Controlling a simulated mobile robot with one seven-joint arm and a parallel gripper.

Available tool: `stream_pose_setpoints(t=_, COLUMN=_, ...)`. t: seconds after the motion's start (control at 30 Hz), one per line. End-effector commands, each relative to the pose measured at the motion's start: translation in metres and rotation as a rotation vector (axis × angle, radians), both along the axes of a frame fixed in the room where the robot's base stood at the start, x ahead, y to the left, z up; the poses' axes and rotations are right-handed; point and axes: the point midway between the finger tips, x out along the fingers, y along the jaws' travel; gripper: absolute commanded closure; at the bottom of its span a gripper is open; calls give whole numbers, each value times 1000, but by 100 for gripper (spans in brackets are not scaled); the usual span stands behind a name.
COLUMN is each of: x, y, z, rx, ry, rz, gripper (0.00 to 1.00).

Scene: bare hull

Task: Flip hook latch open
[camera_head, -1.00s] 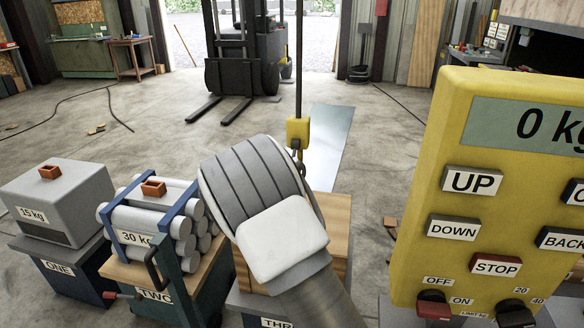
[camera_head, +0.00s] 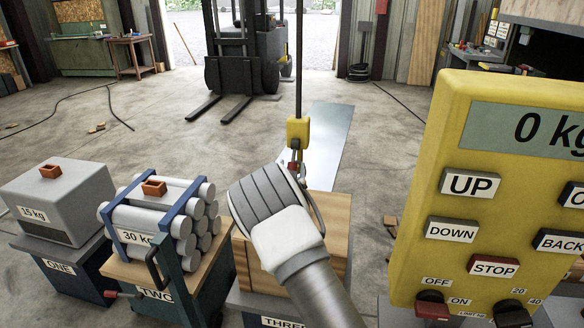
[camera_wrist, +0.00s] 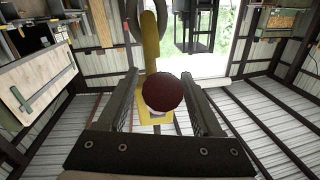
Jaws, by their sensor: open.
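The yellow hook block (camera_head: 298,132) hangs on a dark line from above in the head view. The dark curved hook (camera_head: 316,208) below it is partly hidden behind my gripper. A small red part (camera_head: 293,165), apparently the latch's knob, shows just under the block. In the wrist view a round dark red knob (camera_wrist: 163,93) sits between my gripper's (camera_wrist: 160,79) two fingers, with gaps on both sides. A yellow bar (camera_wrist: 150,45) rises behind it. The fingers are open. In the head view my gripper (camera_head: 292,178) is at the hook, its fingers mostly hidden by my wrist.
A wooden crate (camera_head: 335,232) stands behind my arm on stand THREE. Left are the 30 kg cylinder bundle (camera_head: 160,218) and the 15 kg grey box (camera_head: 57,203). A yellow control panel (camera_head: 480,215) reading 0 kg fills the right.

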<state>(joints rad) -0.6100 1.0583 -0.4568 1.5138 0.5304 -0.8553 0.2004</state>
Motion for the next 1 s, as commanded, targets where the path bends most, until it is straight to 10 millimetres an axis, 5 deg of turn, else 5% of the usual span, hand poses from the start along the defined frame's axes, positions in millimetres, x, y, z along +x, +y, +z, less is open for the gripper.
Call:
stream_pose_setpoints(t=0.33, x=2, y=0, z=0, rx=0, ry=1, rz=-1, gripper=35)
stream_pose_setpoints(t=0.7, x=2, y=0, z=0, rx=0, ry=1, rz=-1, gripper=100)
stream_pose_setpoints(t=1.0, x=2, y=-1, z=0, rx=0, ry=1, rz=-1, gripper=100)
